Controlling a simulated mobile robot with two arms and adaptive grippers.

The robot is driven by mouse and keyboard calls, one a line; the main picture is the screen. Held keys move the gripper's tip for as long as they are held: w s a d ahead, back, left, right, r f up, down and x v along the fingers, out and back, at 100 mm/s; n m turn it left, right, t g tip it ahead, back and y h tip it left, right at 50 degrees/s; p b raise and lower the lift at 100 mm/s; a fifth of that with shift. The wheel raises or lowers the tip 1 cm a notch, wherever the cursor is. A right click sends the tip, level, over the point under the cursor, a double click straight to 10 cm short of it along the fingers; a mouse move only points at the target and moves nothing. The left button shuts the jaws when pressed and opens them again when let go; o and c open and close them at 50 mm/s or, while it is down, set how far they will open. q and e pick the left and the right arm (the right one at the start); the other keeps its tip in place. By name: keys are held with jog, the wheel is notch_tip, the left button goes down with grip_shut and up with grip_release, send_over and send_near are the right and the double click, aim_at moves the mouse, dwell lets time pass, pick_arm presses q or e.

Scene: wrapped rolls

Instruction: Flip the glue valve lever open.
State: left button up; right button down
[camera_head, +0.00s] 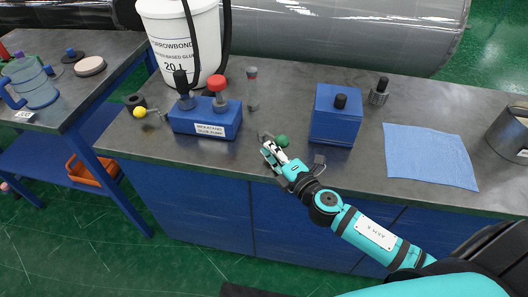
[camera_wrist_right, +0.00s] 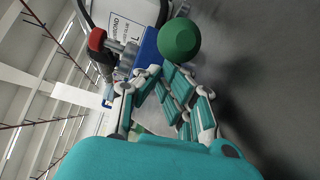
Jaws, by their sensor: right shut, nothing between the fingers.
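A lever with a green ball knob (camera_head: 282,141) sits at the front of the bench, right of a blue pump block (camera_head: 206,120). The knob also shows large in the right wrist view (camera_wrist_right: 180,40). Another lever with a yellow ball knob (camera_head: 140,112) is at the block's left end. I cannot tell from labels which one is the glue valve. My right gripper (camera_head: 268,149) is shut and empty, just in front and left of the green knob; its fingers hide part of that lever. I cannot tell whether they touch it. My left gripper is out of view.
A white glue bucket (camera_head: 185,45) with black hoses stands behind the block. A blue box (camera_head: 335,115), a blue cloth (camera_head: 430,155) and a grey container (camera_head: 508,135) are to the right. A side table (camera_head: 75,90) is at left. The bench front edge is close.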

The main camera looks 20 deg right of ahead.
jog(key=shift+d, duration=0.8)
